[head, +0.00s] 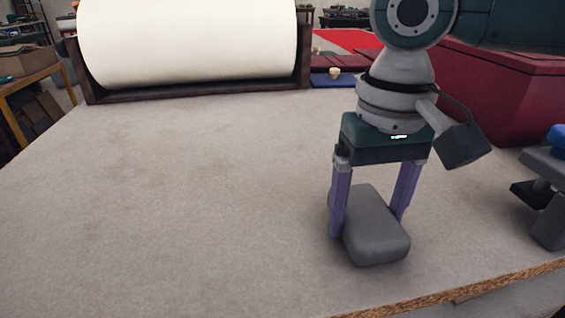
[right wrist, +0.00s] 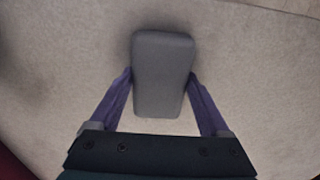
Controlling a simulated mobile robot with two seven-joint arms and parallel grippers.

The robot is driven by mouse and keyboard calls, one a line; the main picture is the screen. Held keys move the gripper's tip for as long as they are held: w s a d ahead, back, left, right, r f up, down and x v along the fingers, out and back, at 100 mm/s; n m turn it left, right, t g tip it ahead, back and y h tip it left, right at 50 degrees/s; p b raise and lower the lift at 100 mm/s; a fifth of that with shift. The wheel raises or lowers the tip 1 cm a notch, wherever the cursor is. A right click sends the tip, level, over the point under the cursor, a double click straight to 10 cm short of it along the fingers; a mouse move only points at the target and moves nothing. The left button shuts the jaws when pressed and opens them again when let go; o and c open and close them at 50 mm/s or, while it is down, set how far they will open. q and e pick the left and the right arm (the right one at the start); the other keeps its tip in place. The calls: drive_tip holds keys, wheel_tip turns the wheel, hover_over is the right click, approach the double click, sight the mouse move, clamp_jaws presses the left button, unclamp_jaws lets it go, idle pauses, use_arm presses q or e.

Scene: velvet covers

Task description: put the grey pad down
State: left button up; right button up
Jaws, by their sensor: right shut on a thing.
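The grey pad (head: 376,232) is a rounded grey block near the front edge of the table, at the right of the head view. My right gripper (head: 368,215) points down with its purple fingers on either side of the pad, shut on it. In the right wrist view the pad (right wrist: 162,72) sits between the two fingertips (right wrist: 160,80). The pad is low over the table; I cannot tell whether its underside touches the surface. My left gripper is not in view.
The pale table top (head: 170,200) is clear to the left and centre. A large white roll (head: 190,40) lies in a dark holder at the back. A dark red box (head: 500,85) stands at the back right. A grey and blue device (head: 548,185) is at the right edge.

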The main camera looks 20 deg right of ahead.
sight(368, 211)
drive_tip(key=shift+f, duration=0.2)
drive_tip(key=o, duration=1.4)
drive_tip(key=shift+f, duration=0.1)
drive_tip(key=shift+r, duration=0.4)
wheel_tip(368, 211, up, 12)
drive_tip(key=p, duration=0.2)
drive_tip(key=shift+f, duration=0.2)
